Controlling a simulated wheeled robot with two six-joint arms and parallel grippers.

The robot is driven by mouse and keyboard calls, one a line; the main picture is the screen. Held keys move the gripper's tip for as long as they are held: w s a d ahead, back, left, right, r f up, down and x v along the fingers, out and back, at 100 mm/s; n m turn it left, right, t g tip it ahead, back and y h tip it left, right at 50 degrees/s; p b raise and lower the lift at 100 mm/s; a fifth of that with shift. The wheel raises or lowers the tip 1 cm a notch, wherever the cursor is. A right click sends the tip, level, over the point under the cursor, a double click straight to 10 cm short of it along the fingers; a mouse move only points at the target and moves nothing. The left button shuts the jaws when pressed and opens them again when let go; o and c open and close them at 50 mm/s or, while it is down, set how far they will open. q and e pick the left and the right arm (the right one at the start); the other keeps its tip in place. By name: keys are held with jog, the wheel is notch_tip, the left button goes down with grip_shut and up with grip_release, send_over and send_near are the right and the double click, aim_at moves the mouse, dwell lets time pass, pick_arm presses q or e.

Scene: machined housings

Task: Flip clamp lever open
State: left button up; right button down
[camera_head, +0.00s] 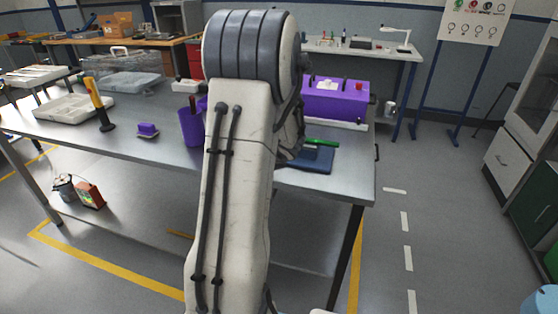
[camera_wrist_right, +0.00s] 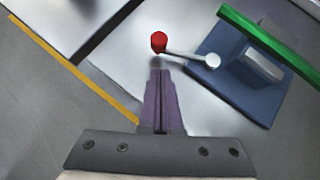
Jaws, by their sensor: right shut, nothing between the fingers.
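The clamp lever shows in the right wrist view as a grey rod (camera_wrist_right: 184,54) with a red knob (camera_wrist_right: 159,41) at its left end and a pale round pivot (camera_wrist_right: 211,60) at its right end. The pivot stands at the left edge of a blue base plate (camera_wrist_right: 222,83). My right gripper (camera_wrist_right: 157,68) is shut and empty, its tips just below the red knob in the picture; I cannot tell whether they touch it. In the head view the blue plate (camera_head: 311,160) shows, while my right arm hides the gripper and lever. My left gripper is out of view.
A long green bar (camera_wrist_right: 275,48) lies over the plate's far side, near a grey block (camera_wrist_right: 262,64). A purple housing (camera_head: 336,101) stands behind the plate on the metal table (camera_head: 170,152). A purple cup (camera_head: 191,127) and yellow-handled tool (camera_head: 97,98) stand to the left.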

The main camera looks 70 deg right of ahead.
jog(key=p+v, duration=0.3)
jog(key=v, duration=0.8)
jog(key=shift+s+f, duration=0.2)
jog(key=shift+f, duration=0.1)
jog(key=shift+a, duration=0.1)
